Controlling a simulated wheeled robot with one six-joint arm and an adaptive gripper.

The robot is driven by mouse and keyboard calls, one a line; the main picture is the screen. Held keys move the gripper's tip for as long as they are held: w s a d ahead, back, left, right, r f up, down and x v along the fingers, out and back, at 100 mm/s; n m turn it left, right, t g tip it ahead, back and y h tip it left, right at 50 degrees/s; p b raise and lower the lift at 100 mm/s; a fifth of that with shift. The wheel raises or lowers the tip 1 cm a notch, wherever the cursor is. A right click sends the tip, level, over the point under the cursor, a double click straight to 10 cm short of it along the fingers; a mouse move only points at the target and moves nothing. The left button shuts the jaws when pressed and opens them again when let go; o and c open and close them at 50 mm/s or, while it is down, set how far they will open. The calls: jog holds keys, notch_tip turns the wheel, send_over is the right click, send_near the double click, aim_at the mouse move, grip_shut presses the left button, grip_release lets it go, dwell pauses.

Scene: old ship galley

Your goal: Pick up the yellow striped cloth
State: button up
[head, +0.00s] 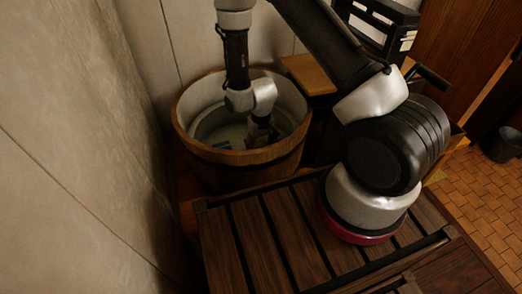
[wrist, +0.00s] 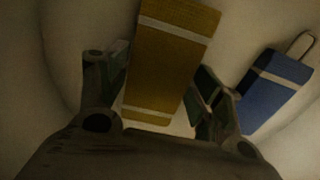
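The yellow striped cloth (wrist: 168,62) is a flat mustard-yellow block with pale bands near its ends, lying in the wooden tub (head: 240,157). In the wrist view my gripper (wrist: 158,100) is open, with one finger on each side of the cloth's near part. The fingers look close to its edges; whether they touch it is hard to tell. In the head view my gripper (head: 262,138) reaches down inside the tub, and I cannot make out the yellow cloth there.
A blue cloth (wrist: 271,88) with a pale stripe and a hanging loop lies to the right in the tub. The tub's rim and pale curved wall surround my gripper. A dark slatted wooden top (head: 268,236) lies in front of the tub.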

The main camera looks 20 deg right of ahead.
jog(key=c, duration=0.5)
jog(key=shift+r, duration=0.1)
